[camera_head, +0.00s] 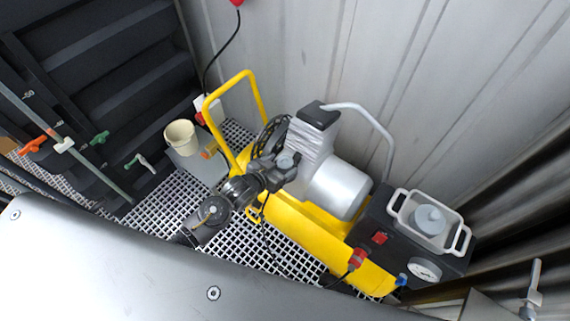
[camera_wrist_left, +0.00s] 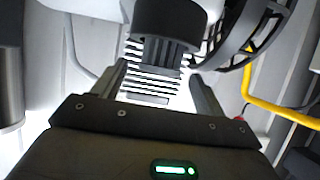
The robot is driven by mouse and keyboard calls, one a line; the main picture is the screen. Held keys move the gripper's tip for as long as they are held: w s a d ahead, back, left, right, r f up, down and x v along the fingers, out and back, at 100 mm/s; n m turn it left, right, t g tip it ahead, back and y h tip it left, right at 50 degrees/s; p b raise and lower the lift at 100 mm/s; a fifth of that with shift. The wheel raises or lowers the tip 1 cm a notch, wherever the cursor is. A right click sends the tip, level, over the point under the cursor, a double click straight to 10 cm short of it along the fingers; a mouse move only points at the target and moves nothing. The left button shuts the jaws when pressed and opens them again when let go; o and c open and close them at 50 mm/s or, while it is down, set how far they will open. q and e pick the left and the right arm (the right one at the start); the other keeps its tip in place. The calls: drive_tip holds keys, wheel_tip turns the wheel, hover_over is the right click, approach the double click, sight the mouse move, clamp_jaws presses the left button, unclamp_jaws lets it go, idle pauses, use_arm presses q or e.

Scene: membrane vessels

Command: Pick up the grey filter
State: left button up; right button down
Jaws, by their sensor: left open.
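A round light-grey part with a raised knob, which looks like a grey filter (camera_head: 430,219), sits in a white handled tray (camera_head: 398,200) at the right. Another small round grey part (camera_head: 287,158) shows at the compressor's finned pump, beside my left gripper (camera_head: 280,172); I cannot tell for sure which one is the filter meant. In the left wrist view my left gripper (camera_wrist_left: 158,92) is open, its fingers apart. A dark ribbed cylinder (camera_wrist_left: 166,22) is ahead between them; whether they touch it I cannot tell. My right gripper is not seen.
The yellow compressor (camera_head: 295,222) with its silver motor (camera_head: 341,188) fills the middle. Its yellow handle (camera_head: 207,125) rises left of my gripper. A cream bucket (camera_head: 181,137) is at the left, and a gauge (camera_head: 426,271) at the right. Grating floor (camera_head: 160,212) lies between.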

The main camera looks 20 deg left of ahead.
use_arm(q)
drive_tip(key=shift+w+d+f, duration=0.25)
drive_tip(key=shift+w+f, duration=0.05)
drive_tip(key=shift+w, duration=0.25)
drive_tip(key=c, duration=1.1)
drive_tip(key=shift+o, duration=0.2)
